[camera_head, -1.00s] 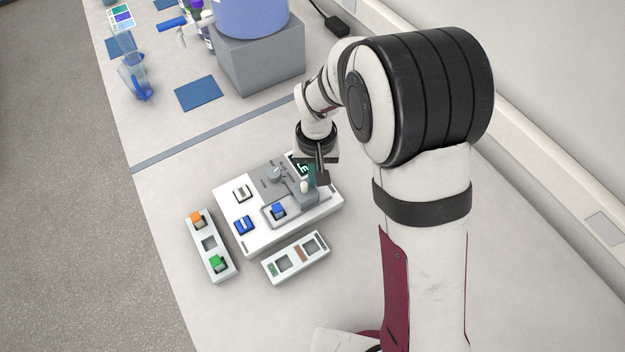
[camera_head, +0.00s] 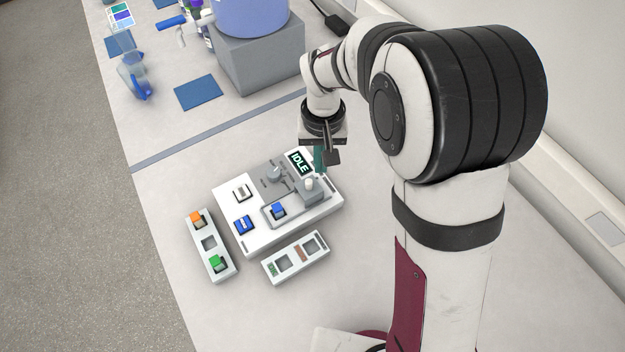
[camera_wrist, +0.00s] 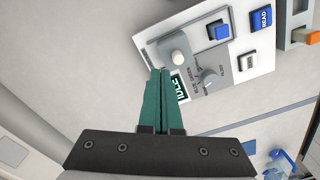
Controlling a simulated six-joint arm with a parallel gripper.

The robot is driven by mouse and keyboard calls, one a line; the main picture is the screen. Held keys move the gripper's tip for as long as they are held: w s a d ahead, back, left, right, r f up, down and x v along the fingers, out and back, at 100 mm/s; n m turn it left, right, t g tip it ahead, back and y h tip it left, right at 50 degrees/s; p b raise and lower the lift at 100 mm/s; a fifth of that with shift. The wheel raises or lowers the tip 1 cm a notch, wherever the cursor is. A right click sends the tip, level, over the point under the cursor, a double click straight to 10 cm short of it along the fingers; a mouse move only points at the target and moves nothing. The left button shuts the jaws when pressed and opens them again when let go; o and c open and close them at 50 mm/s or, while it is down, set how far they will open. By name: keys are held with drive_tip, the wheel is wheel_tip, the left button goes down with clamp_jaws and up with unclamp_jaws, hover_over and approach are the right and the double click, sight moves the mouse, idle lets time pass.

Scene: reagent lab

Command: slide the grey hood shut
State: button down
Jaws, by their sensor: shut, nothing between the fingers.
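The instrument (camera_head: 250,240) is a white box on the bench with a grey top panel. Its grey hood (camera_head: 314,196), a small block with a white knob (camera_head: 309,184), sits at the right end of the recess. The recess is uncovered and a blue-topped cuvette (camera_head: 279,210) shows in it. In the wrist view the knob (camera_wrist: 178,57) and the blue cuvette (camera_wrist: 218,31) also show. My gripper (camera_head: 319,166) is shut and empty, beyond the hood near the display. Its teal fingers (camera_wrist: 160,72) appear beside the knob, and I cannot tell if they touch anything.
The display (camera_head: 300,162) reads IDLE, near a grey dial (camera_head: 274,174). A rack (camera_head: 209,245) with orange and green-topped cuvettes stands left. Another rack (camera_head: 296,258) lies in front. A grey block (camera_head: 260,60) stands at the back.

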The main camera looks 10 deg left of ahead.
sight(309, 181)
drive_tip(key=shift+r, duration=0.65)
drive_tip(key=c, duration=1.5)
unclamp_jaws()
drive_tip(key=shift+r, duration=0.1)
drive_tip(key=o, duration=0.7)
drive_tip(key=r+n, duration=0.3)
drive_tip(key=s+a+r+n, duration=0.1)
drive_tip(key=r+n, duration=0.2)
drive_tip(key=s+a+r+n, duration=0.1)
drive_tip(key=r+n, duration=0.1)
drive_tip(key=r, duration=0.1)
drive_tip(key=shift+r+n, duration=0.4)
wheel_tip(309, 181, down, 15)
drive_tip(key=shift+f, duration=0.2)
clamp_jaws()
